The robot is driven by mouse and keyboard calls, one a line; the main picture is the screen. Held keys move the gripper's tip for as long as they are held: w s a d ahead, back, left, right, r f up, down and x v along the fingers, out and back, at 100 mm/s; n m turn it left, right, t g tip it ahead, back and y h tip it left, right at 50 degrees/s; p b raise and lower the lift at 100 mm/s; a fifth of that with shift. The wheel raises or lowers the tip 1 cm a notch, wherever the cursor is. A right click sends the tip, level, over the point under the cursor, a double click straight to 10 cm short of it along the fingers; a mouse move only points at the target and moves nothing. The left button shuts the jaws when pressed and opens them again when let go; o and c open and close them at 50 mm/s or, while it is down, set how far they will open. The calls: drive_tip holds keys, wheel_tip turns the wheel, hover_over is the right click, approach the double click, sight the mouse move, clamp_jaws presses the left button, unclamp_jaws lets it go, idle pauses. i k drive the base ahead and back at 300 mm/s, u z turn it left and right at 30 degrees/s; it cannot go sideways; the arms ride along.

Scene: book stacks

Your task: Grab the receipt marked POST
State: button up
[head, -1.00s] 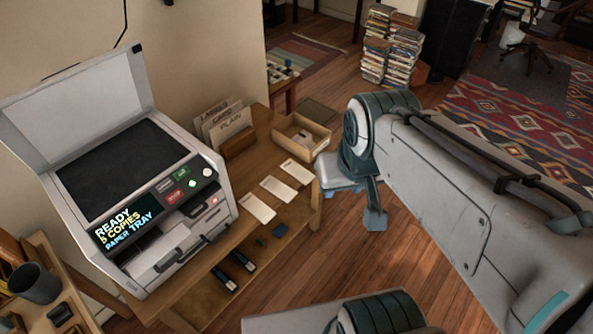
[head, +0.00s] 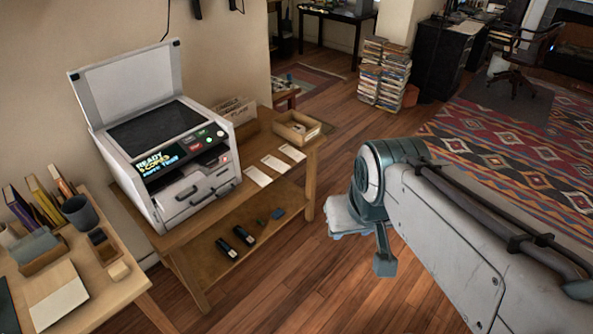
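Three pale paper slips lie in a row on the wooden table (head: 215,205), right of the copier: a near slip (head: 257,175), a middle slip (head: 275,163) and a far slip (head: 293,152). No writing on them is readable, so I cannot tell which, if any, is marked POST. My arm reaches in from the right. My gripper (head: 383,262) seems to hang at its far end, over the floor to the right of the table and apart from the slips. Its fingers are not clear enough to show whether they are open or shut.
A copier (head: 180,190) with raised lid stands on the table. Behind the slips are a wooden tray (head: 297,127) and a card holder (head: 243,128). Dark staplers (head: 235,243) lie on the lower shelf. A side desk (head: 110,285) with books and a cup stands left. Open floor lies right.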

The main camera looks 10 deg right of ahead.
sight(288, 150)
drive_tip(key=z, duration=0.55)
drive_tip(key=i, duration=0.6)
drive_tip(key=z, duration=0.55)
drive_tip(key=i, duration=1.3)
drive_tip(key=u, duration=1)
drive_tip(key=i, duration=0.9)
drive_tip(key=u, duration=0.9)
